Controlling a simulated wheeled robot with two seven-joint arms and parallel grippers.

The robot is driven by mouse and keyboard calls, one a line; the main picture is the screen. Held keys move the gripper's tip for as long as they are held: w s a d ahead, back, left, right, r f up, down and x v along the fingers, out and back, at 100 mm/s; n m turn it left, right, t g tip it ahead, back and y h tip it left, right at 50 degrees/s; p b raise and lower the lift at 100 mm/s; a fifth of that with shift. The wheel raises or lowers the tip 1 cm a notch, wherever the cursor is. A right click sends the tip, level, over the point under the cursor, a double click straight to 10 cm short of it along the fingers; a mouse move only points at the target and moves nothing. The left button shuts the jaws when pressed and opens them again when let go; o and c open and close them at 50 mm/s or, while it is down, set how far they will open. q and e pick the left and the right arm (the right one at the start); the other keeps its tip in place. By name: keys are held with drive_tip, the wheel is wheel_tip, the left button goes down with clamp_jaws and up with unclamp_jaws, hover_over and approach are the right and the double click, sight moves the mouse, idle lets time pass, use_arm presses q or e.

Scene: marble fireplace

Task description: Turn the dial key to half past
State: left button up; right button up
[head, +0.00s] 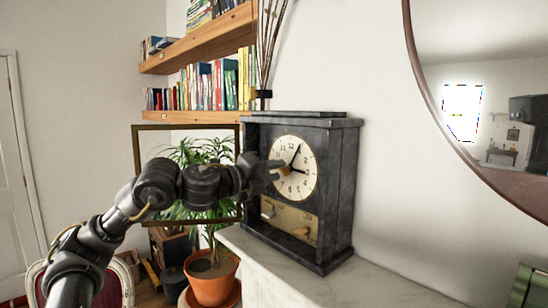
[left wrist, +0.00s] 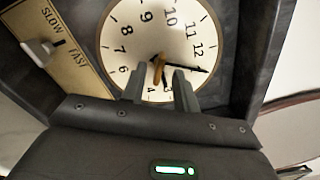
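A dark grey mantel clock (head: 340,195) stands on a marble shelf. Its cream dial (head: 297,188) has a long black hand pointing near 1 and a short one near 3. The dial also fills the top of the left wrist view (left wrist: 115,45). A small brass key (left wrist: 158,68) sticks out near the dial's centre. My left gripper (head: 280,169) is at the dial front. In the left wrist view its two fingers (left wrist: 159,72) are apart on either side of the key, with a gap on each side. My right gripper is not in view.
A brass panel (head: 283,222) with a small lever and SLOW and FAST marks lies below the dial. A potted plant (head: 212,282) stands lower left; a round mirror (head: 416,70) hangs right.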

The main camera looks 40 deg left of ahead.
use_arm(q)
drive_tip(key=shift+w, duration=0.85)
drive_tip(key=shift+d, duration=0.1)
drive_tip(key=shift+s, duration=0.1)
drive_tip(key=shift+c, duration=0.3)
clamp_jaws()
